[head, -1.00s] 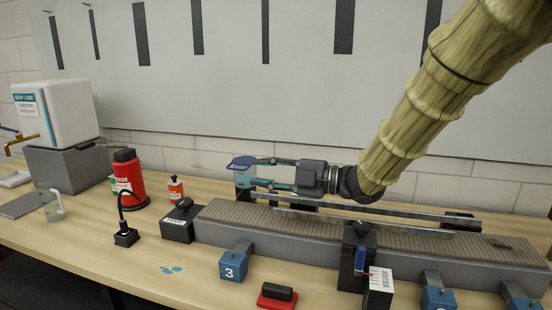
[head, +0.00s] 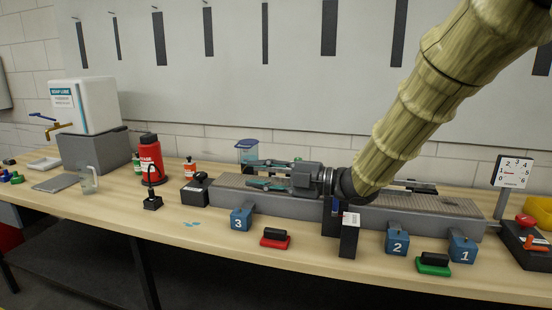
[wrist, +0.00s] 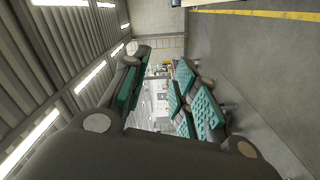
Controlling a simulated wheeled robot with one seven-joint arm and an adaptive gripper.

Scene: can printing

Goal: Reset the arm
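My arm, in a tan ribbed sleeve, reaches in from the upper right of the head view. My gripper (head: 250,174) points left above the long conveyor-like fixture (head: 400,215) on the bench. Its two fingers with teal pads are apart, with nothing between them. In the wrist view the gripper (wrist: 160,70) also shows spread fingers and an empty gap. The gripper and forearm hide part of the fixture's top.
The wooden bench (head: 330,260) holds blue blocks numbered 3 (head: 241,220), 2 (head: 397,242) and 1 (head: 462,249). A red bottle (head: 151,160), a blue-lidded container (head: 247,149), a white soap-lube tank (head: 86,104) and a dial gauge (head: 511,171) stand around. A wall is behind.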

